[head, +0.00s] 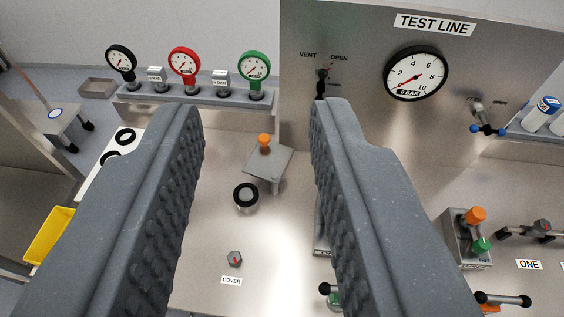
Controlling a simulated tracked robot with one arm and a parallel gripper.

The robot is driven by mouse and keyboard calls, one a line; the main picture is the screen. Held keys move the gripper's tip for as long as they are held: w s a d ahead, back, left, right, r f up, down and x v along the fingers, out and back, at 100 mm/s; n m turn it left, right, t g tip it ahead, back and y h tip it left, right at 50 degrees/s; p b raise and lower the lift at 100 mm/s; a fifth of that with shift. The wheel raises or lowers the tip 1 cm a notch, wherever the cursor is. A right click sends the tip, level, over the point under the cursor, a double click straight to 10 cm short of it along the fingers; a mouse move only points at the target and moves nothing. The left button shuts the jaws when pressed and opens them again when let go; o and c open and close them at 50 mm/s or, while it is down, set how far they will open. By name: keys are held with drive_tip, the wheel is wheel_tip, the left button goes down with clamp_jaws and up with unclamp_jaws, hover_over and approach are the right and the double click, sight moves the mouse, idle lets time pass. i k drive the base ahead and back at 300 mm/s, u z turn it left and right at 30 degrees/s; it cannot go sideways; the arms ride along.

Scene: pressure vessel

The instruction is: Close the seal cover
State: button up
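A grey square plate with an orange knob (264,141), which looks like the seal cover (270,163), sits raised on a short post in the middle of the bench. It is turned to the side of a short round fitting (246,198) with a black ring and pale centre. The fitting's top is uncovered. A small grey hexagonal piece with a red mark (235,258) stands above a label reading COVER (231,281). My gripper (258,108) is open, with nothing between its wide-spread ridged fingers. The plate and fitting show between the fingers, apparently beyond them.
Black, red and green gauges (183,66) stand on a rear shelf (130,96). The TEST LINE panel (360,130) rises behind, with a gauge and valve handles. Orange and green knobs (475,216) stand right. My right finger partly hides fittings beside it. Bench around the round fitting is clear.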

sight(268, 157)
drive_tip(key=k, duration=1.05)
drive_tip(key=z, duration=0.65)
drive_tip(key=i, duration=1.8)
drive_tip(key=u, duration=0.4)
